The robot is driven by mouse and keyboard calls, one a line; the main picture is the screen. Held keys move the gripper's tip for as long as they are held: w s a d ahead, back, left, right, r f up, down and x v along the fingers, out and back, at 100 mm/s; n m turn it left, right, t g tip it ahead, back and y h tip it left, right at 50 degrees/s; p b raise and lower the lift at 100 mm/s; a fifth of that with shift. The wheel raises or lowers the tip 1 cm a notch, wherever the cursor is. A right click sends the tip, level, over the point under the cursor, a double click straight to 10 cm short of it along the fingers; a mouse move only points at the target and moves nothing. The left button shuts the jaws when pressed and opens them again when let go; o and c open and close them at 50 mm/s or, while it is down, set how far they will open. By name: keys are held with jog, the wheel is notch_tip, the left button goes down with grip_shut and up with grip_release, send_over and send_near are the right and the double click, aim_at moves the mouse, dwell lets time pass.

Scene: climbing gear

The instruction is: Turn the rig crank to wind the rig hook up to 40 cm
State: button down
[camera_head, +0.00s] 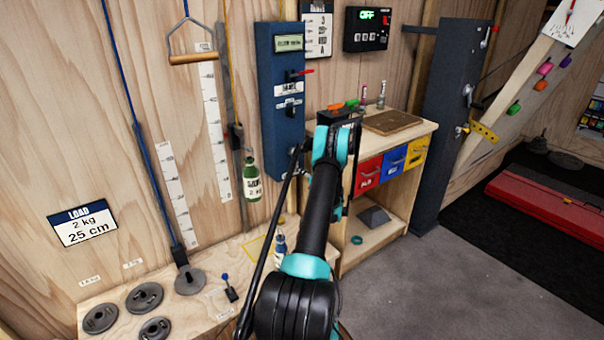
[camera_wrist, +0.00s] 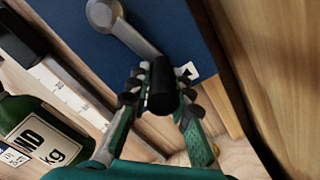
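The rig crank (camera_wrist: 128,30) is a grey arm on the face of a blue box, with a black cylindrical handle (camera_wrist: 163,90). My gripper (camera_wrist: 162,80) has one finger on each side of that handle, with the fingertips close against it. A green labelled weight (camera_head: 252,182) hangs on a line left of the box, beside a ruler (camera_head: 215,130). Which part is the rig hook is unclear. It also shows in the wrist view (camera_wrist: 30,125).
A blue rope with a dark end piece (camera_head: 180,256) hangs over grey discs (camera_head: 190,281) on a wooden bench. A cabinet with coloured drawers (camera_head: 392,160) stands right. Grey floor (camera_head: 450,275) is clear in front.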

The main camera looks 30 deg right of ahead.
jog(key=c, duration=1.4)
grip_release()
jog(key=shift+a+r, duration=0.2)
jog(key=shift+o, duration=0.2)
jog(key=shift+d, duration=0.1)
jog(key=shift+s, duration=0.35)
jog(key=s, duration=1.1)
jog(key=shift+d, duration=0.45)
jog(key=shift+s, duration=0.1)
